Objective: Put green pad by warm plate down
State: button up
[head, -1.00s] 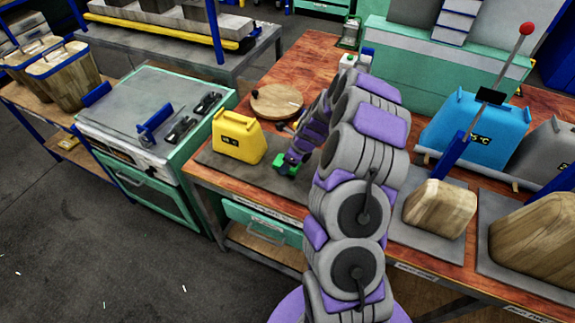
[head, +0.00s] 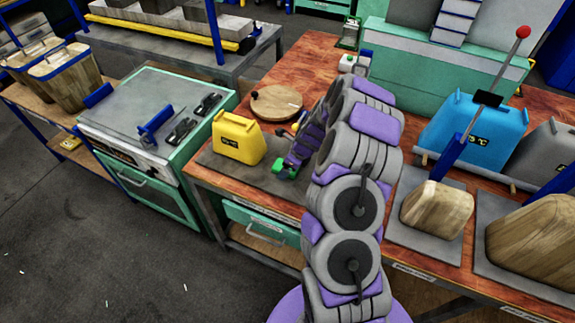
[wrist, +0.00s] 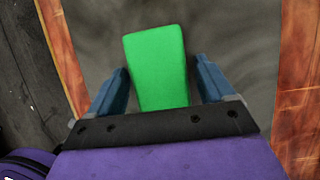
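The green pad (head: 284,172) is at the front of the grey plate (head: 238,174) on the wooden bench, right of the yellow block (head: 238,137). In the wrist view the green pad (wrist: 158,68) lies lengthwise between the two blue fingers of my gripper (wrist: 161,75), over the grey surface. A narrow gap shows between the pad and each finger, so my gripper looks open around it. Whether the pad rests fully on the plate cannot be told. My arm hides part of the bench to the right. The yellow block's label is too small to read.
A round wooden board (head: 276,103) lies behind the plate. A blue block (head: 474,133), a grey block (head: 549,150) and wooden blocks (head: 437,209) stand at the right near a red-knobbed lever (head: 523,32). A green cabinet (head: 150,135) stands left of the bench.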

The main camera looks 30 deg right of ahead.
jog(key=shift+a, duration=0.1)
jog(key=shift+w+b, duration=0.1)
jog(key=shift+b, duration=0.95)
jog(key=p+v, duration=0.6)
jog(key=v, duration=1.2)
jog(key=s+a+r+n+g, duration=0.1)
jog(key=s+a+r+n, duration=0.4)
jog(key=a+n, duration=0.25)
jog(key=s+a+r+n+g, duration=0.2)
jog(key=s+a+r+n, duration=0.4)
jog(key=a, duration=0.3)
jog(key=s+a+r+n+h, duration=0.1)
jog(key=s+n, duration=0.4)
jog(key=s, duration=0.2)
jog(key=s+a+r+n+g+h, duration=0.1)
jog(key=s+a+n, duration=0.1)
jog(key=s+n, duration=0.3)
jog(key=s+a+r+n+g, duration=0.1)
jog(key=s+n, duration=0.4)
jog(key=s, duration=0.6)
jog(key=shift+s+a+r+h, duration=0.1)
jog(key=shift+a+r+h, duration=0.05)
jog(key=shift+r+h, duration=0.25)
